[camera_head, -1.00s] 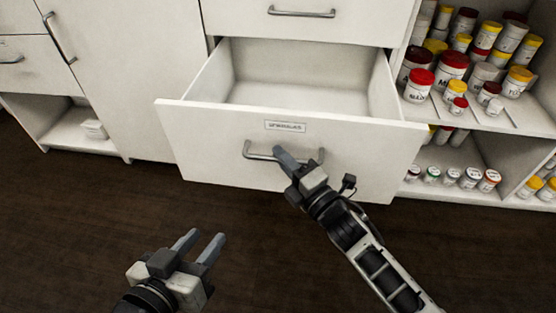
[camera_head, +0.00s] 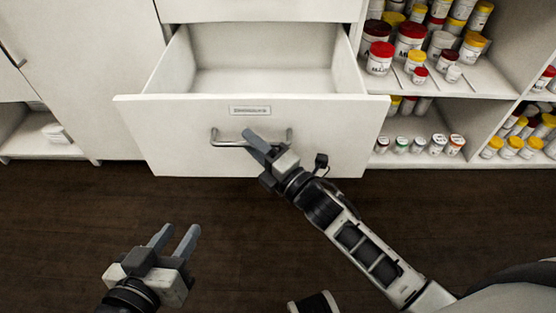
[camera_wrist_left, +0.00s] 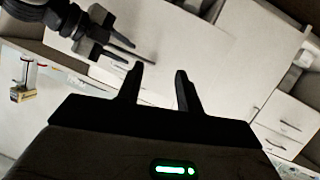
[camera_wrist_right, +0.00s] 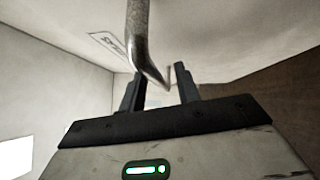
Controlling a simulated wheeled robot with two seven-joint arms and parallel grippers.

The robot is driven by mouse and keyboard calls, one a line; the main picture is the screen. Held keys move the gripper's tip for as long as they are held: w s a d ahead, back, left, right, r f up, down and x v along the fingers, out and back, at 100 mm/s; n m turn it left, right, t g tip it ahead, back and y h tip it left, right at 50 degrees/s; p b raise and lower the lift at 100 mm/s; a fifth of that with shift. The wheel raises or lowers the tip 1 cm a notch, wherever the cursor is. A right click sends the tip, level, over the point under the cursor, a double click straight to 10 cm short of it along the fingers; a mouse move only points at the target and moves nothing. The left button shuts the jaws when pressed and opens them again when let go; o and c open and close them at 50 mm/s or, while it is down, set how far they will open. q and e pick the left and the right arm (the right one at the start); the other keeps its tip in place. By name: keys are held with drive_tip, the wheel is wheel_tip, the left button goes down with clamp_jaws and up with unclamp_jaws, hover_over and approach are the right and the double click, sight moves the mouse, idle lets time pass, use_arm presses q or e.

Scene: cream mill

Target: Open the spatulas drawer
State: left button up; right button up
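The spatulas drawer (camera_head: 180,130) is pulled well out of the white cabinet and looks empty inside. Its front carries a small label (camera_head: 250,111), too blurred to read surely, and a metal bar handle (camera_head: 229,143). The handle also shows in the right wrist view (camera_wrist_right: 138,30). My right gripper (camera_head: 254,141) is at the right part of the handle. In the right wrist view its fingers (camera_wrist_right: 160,80) are apart with the handle's bar between them; I cannot tell whether they touch it. My left gripper (camera_head: 178,233) is open and empty, above the floor at lower left.
Another closed drawer (camera_head: 258,8) sits above the open one. Shelves (camera_head: 487,95) with several lidded jars stand to the right. A cabinet door (camera_head: 85,75) is on the left. The dark wooden floor (camera_head: 80,220) in front is clear.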

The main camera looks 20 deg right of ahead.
use_arm(q)
drive_tip(key=shift+a+f+g+p, duration=0.3)
drive_tip(key=shift+f+g+p, duration=0.2)
drive_tip(key=shift+f+p, duration=0.35)
use_arm(e)
drive_tip(key=v, duration=1.5)
use_arm(q)
drive_tip(key=shift+y, duration=0.3)
use_arm(e)
drive_tip(key=shift+s+d+r, duration=0.1)
drive_tip(key=shift+d, duration=0.05)
